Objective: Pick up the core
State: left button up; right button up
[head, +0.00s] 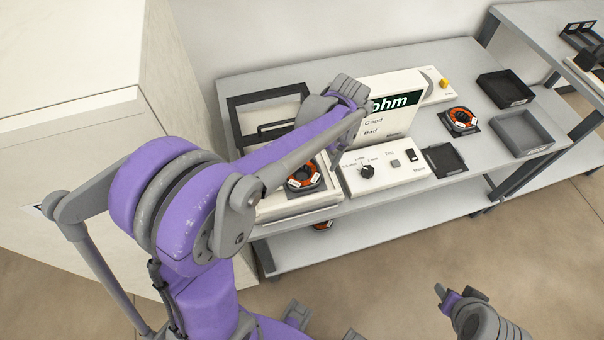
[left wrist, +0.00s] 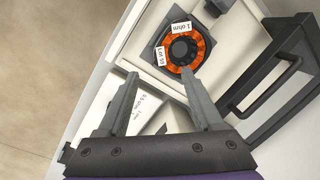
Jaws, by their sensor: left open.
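An orange wire-wound core (head: 303,177) with a dark centre and white labels sits on a dark square holder at the front left of the bench. In the left wrist view the core (left wrist: 196,50) lies just beyond my fingertips, with labels reading "1 ohm" and "Lot". My left gripper (left wrist: 158,74) is open and empty. Its right fingertip overlaps the core's near edge in the picture; I cannot tell whether they touch. In the head view my left arm hides much of that gripper. My right gripper (head: 458,296) is low at the bottom right, away from the bench.
A dark-handled frame (head: 270,95) stands beside the core. An ohm meter box (head: 392,105) and a knob panel (head: 382,170) stand to its right. Another orange core (head: 460,119) sits further right, near dark trays (head: 522,132). An empty dark holder (head: 444,160) lies by the panel.

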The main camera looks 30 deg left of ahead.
pick_arm(q)
send_over(314, 178)
jog(key=d, duration=0.1)
jog(key=f, duration=0.5)
jog(key=shift+w+d+f, duration=0.1)
jog(key=shift+w+f, duration=0.05)
jog(key=shift+w, duration=0.15)
jog(key=f, duration=0.3)
jog(key=a+f, duration=0.1)
jog(key=f, duration=0.1)
jog(key=shift+s+a+f, duration=0.1)
jog(key=shift+s+f, duration=0.15)
jog(key=shift+f, duration=0.05)
grip_shut()
